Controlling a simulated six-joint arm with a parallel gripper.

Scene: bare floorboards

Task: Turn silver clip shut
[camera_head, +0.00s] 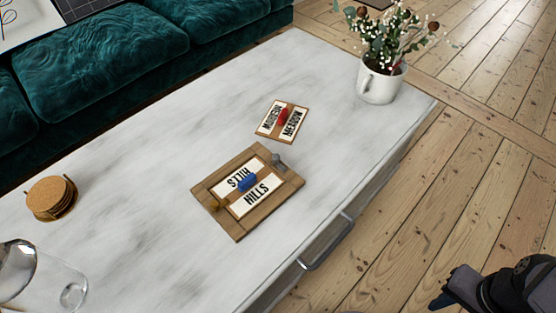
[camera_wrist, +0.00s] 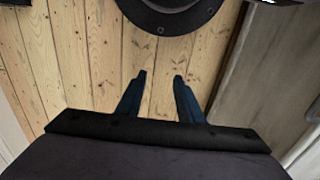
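A small silver-grey clip (camera_head: 279,162) sits at the upper right edge of a wooden frame (camera_head: 238,228) on the white tabletop; whether it is turned shut is too small to tell. A brass-coloured clip (camera_head: 215,205) sits at the frame's opposite, left edge. A "HILLS" panel (camera_head: 262,196) with a blue handle (camera_head: 247,182) lies inside the frame. My gripper (camera_head: 440,302) is at the lower right, over the floor and well away from the frame. In the wrist view its two dark blue fingers (camera_wrist: 160,77) stand apart, with nothing between them.
A "MODERN MEADOW" panel (camera_head: 270,131) with a red handle (camera_head: 283,117) lies behind the frame. A white mug with flowers (camera_head: 382,82), round coasters (camera_head: 51,196) and a glass (camera_head: 73,295) stand on the table (camera_head: 165,130). A metal handle (camera_head: 327,245) juts from the table's side.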

